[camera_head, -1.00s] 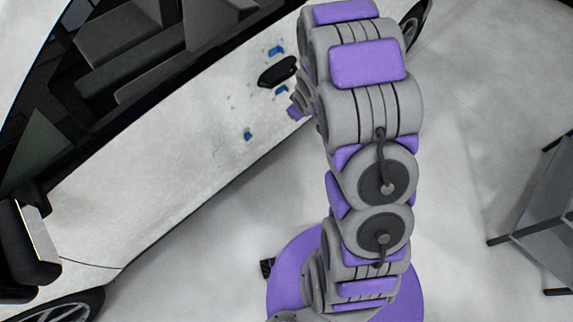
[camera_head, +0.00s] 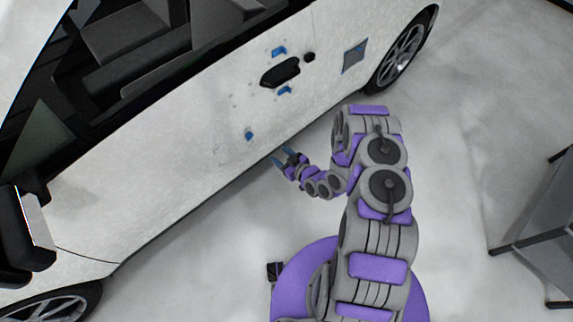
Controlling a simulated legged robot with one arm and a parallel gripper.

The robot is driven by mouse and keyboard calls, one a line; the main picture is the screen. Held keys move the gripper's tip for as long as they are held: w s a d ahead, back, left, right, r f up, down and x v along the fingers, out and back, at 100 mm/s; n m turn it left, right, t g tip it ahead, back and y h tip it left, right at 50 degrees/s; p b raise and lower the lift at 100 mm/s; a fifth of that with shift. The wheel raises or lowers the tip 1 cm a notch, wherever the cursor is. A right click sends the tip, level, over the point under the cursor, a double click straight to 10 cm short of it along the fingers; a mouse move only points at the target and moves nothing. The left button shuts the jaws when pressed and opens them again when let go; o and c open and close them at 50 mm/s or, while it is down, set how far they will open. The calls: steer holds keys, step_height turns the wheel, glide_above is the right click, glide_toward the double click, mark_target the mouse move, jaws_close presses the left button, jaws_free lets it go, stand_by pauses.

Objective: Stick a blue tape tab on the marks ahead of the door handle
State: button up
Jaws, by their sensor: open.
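The black door handle (camera_head: 280,72) sits on the white car door. One blue tape tab (camera_head: 279,51) is just above the handle and another blue tab (camera_head: 285,90) is just below it. A third blue tab (camera_head: 249,135) is lower left on the door. Small dark marks (camera_head: 237,101) dot the door left of the handle, toward the mirror; they are too small to make out well. My gripper (camera_head: 283,157) is open, its bluish fingertips pointing at the door, below and right of the third tab and apart from it. I see nothing between the fingers.
A blue-grey square patch (camera_head: 355,55) and a round black spot (camera_head: 309,57) are right of the handle. The side mirror (camera_head: 28,235) juts out at lower left. A grey metal stand (camera_head: 540,225) is at the right edge. The floor (camera_head: 180,260) beside the car is clear.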

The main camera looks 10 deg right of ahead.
steer(key=shift+m+t, duration=0.5)
steer(key=shift+t, duration=0.3)
steer(key=b+x, duration=0.1)
steer(key=x, duration=0.4)
steer(key=s+a+b+x, duration=0.1)
steer(key=x, duration=0.4)
steer(key=a+b+x, duration=0.1)
steer(key=x, duration=0.4)
steer(key=shift+w+a+f, duration=0.1)
steer(key=shift+a+f, duration=0.15)
steer(key=shift+f, duration=0.1)
jaws_close()
steer(key=shift+s+d, duration=0.4)
steer(key=shift+s, duration=0.25)
stand_by(0.5)
glide_toward(249, 135)
steer(key=shift+s+d+f+p, duration=0.1)
steer(key=shift+d+f+p, duration=0.15)
steer(key=shift+f, duration=0.25)
steer(key=shift+s+d+f+p, duration=0.1)
steer(key=shift+d+f+p, duration=0.1)
steer(key=shift+f, duration=0.25)
stand_by(0.3)
stand_by(0.3)
